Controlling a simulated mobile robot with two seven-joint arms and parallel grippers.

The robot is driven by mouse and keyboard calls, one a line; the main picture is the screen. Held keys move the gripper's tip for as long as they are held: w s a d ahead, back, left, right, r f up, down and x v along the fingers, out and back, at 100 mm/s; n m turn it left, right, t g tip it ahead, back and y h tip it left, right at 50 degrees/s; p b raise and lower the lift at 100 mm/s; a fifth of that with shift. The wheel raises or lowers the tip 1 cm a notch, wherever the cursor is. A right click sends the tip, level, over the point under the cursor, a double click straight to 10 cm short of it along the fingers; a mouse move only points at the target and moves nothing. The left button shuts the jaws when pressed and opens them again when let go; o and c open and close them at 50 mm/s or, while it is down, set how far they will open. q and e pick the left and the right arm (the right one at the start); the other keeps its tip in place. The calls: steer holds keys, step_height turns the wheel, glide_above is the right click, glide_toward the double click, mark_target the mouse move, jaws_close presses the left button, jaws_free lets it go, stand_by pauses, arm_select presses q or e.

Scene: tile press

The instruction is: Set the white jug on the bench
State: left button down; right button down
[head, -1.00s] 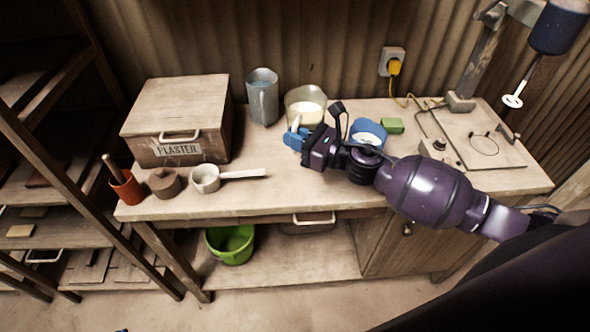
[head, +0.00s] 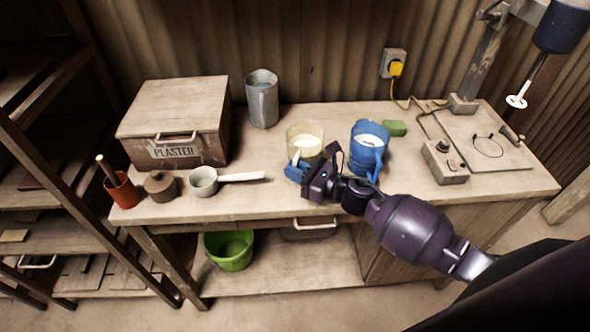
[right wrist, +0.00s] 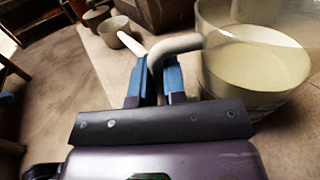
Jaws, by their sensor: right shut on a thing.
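The white jug (head: 309,150) is see-through and pale, with cream-white contents, and stands upright near the middle of the bench (head: 250,201). In the right wrist view the jug (right wrist: 257,75) is large at the right, its pale handle running to my fingers. My right gripper (head: 297,170) is in front of the jug. In the right wrist view its blue fingers (right wrist: 157,78) are shut on the handle. The jug's base is partly hidden in the head view, so I cannot tell whether it touches the bench. My left gripper is not in view.
A blue jug (head: 367,155) stands just right of the white jug, and a grey jug (head: 262,102) is behind to the left. A green block (head: 395,128) and a control box (head: 445,165) are further right. A pan (head: 203,184) and plaster box (head: 172,120) are left.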

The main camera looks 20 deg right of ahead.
steer(key=c, duration=1.6)
jaws_free()
steer(key=shift+f, duration=0.1)
steer(key=shift+c, duration=0.2)
steer(key=o, duration=0.5)
steer(key=shift+c, duration=0.2)
